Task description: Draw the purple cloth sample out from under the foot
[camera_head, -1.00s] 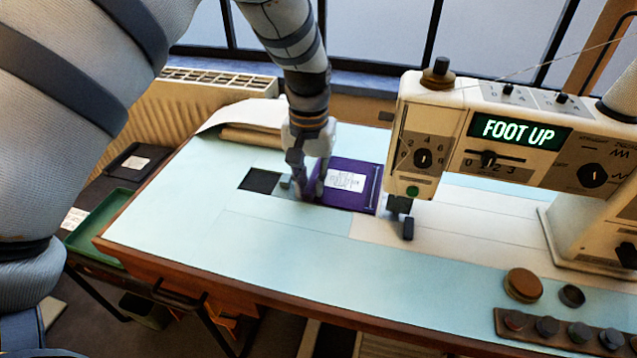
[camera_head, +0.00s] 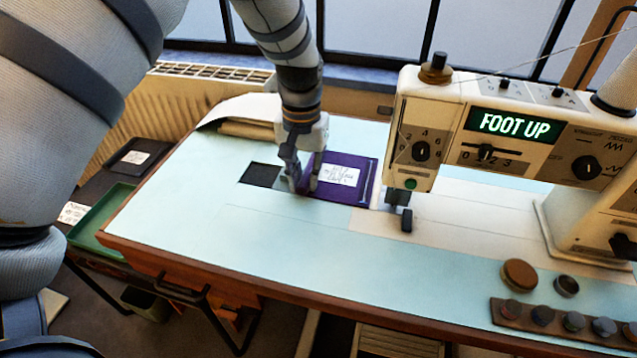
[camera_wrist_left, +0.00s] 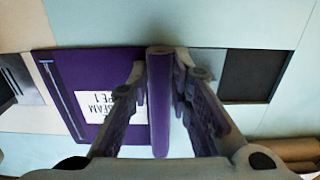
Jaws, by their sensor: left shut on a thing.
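The purple cloth sample (camera_head: 368,182) lies flat on the table, with a white label on it. In the left wrist view the sample (camera_wrist_left: 62,66) has a raised purple strip along one edge, between my fingers. My left gripper (camera_head: 303,186) is shut on that strip; its fingers also show in the wrist view (camera_wrist_left: 160,95). The presser foot (camera_head: 398,197) of the sewing machine stands just right of the sample. In the wrist view a pale strip shows between the sample and the dark foot parts (camera_wrist_left: 14,80). My right gripper is not in view.
The sewing machine (camera_head: 415,110) fills the right side; its display reads FOOT UP. A dark square (camera_head: 260,175) lies left of my gripper. A round brown tin (camera_head: 519,275) stands front right. The front left tabletop is clear.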

